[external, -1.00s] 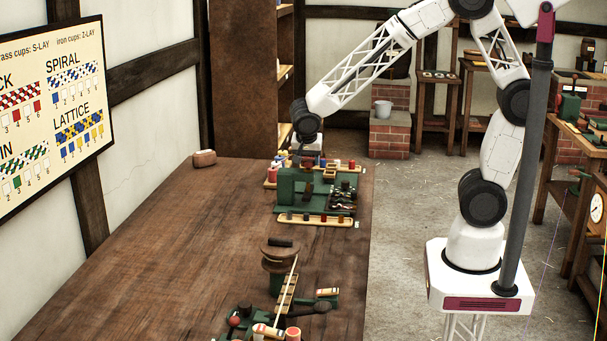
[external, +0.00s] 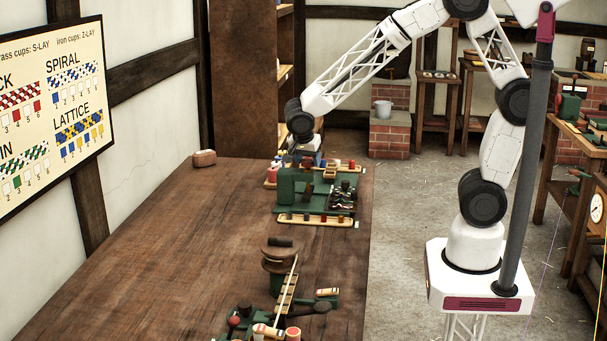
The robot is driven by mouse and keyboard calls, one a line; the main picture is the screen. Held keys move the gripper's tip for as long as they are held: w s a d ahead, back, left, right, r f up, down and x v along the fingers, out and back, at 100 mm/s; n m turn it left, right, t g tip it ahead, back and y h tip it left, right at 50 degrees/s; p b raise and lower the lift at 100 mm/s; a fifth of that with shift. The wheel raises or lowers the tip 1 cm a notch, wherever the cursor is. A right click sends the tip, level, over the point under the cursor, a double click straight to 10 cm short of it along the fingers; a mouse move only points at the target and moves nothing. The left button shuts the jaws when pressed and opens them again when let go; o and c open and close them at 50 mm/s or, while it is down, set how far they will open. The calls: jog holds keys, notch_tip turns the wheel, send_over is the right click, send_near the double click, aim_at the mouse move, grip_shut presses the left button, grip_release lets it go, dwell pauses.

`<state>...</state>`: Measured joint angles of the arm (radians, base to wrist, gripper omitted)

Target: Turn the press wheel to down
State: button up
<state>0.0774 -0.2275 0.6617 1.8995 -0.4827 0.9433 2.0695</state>
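My gripper (external: 297,158) hangs at the far end of the bench, over the back left of a green machine (external: 289,186). It points down. Its fingers are small and partly lost against the parts around them, so I cannot tell whether they are open or shut or touch anything. I cannot make out the press wheel for certain; it may be hidden behind the green block or the gripper. Dark metal parts (external: 343,198) stand on the right side of the machine.
Trays of coloured spools (external: 316,220) lie before and behind the machine. Nearer stands a round wooden drum (external: 279,262) with a slanting slatted strip (external: 287,291). A brown block (external: 204,158) lies at the back left. The bench's left and middle (external: 170,260) are clear.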

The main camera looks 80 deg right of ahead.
jog(key=shift+o, duration=1.3)
jog(key=shift+r, duration=0.1)
jog(key=v, duration=0.7)
jog(key=shift+r, duration=0.3)
jog(key=shift+a, duration=0.1)
